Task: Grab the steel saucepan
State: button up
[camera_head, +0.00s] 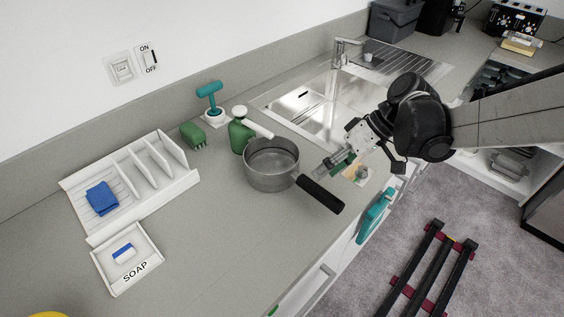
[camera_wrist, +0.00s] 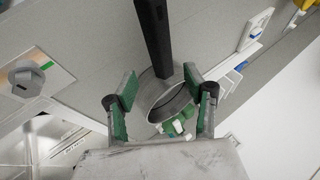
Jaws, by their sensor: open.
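The steel saucepan (camera_head: 271,178) stands upright on the grey counter left of the sink, its black handle (camera_head: 320,194) pointing toward the counter's front edge. My gripper (camera_head: 334,164) is open and empty, just right of the pan and above the counter near the handle. In the wrist view my gripper's green-padded fingers (camera_wrist: 160,80) are apart. The saucepan (camera_wrist: 165,97) shows beyond and between them, with its handle (camera_wrist: 154,38) running to the top edge. I see no contact between fingers and pan; the exact gap is unclear.
A green bottle (camera_head: 238,137) and a green brush (camera_head: 193,135) stand behind the pan. A white rack (camera_head: 150,160) and soap tray (camera_head: 108,262) are at left. The sink (camera_head: 300,108) is behind right. A small sponge-like item (camera_head: 361,175) lies under my gripper.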

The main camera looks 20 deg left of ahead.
aim_at(305, 186)
jog(key=shift+a+x, duration=0.25)
jog(key=shift+x, duration=3.7)
jog(key=shift+r, duration=0.2)
grip_shut()
jog(key=shift+w, duration=0.1)
